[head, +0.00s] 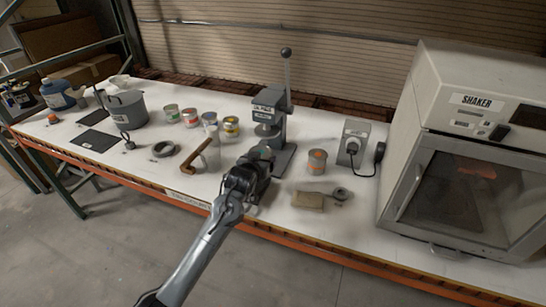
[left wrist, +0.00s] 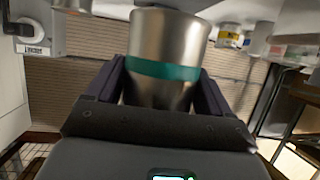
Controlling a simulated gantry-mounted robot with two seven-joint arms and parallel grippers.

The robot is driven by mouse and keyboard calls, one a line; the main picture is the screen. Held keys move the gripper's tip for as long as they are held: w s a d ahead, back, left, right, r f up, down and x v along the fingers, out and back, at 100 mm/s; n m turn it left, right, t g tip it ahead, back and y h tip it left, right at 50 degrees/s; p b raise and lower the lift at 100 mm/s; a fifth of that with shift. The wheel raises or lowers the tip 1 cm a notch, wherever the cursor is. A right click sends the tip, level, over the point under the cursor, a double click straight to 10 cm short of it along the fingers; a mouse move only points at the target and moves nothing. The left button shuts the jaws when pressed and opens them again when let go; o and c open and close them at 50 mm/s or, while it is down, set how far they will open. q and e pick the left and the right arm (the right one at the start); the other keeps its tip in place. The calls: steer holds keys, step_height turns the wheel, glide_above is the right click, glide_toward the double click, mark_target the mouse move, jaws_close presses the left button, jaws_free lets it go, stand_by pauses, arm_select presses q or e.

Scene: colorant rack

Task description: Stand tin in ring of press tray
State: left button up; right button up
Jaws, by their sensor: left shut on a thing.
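My left gripper (head: 256,164) is shut on a metal tin with a teal band. The tin (left wrist: 165,45) stands between the two dark fingers in the left wrist view. In the head view the gripper mostly hides it. The gripper is in front of the grey lever press (head: 268,107), close to its base (head: 284,160). The gripper covers part of that base, and I cannot make out the tray's ring or whether the tin touches it. My right gripper is not in view.
A brown-handled tool (head: 196,156), a dark ring (head: 164,149) and a grey pot (head: 126,109) are left. A tan block (head: 308,200) lies front right, near the shaker (head: 470,150).

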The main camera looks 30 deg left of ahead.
arm_select(q)
steer(key=shift+s+a+f, duration=0.3)
steer(key=shift+a+f, duration=0.4)
steer(key=shift+f, duration=0.4)
steer(key=shift+s+a+f, duration=0.3)
steer(key=shift+a+f, duration=0.35)
steer(key=shift+f, duration=0.45)
steer(key=shift+s+a+f, duration=0.3)
steer(key=shift+a+f, duration=0.4)
steer(key=shift+f, duration=0.4)
steer(key=shift+f, duration=0.1)
steer(key=o, duration=1.1)
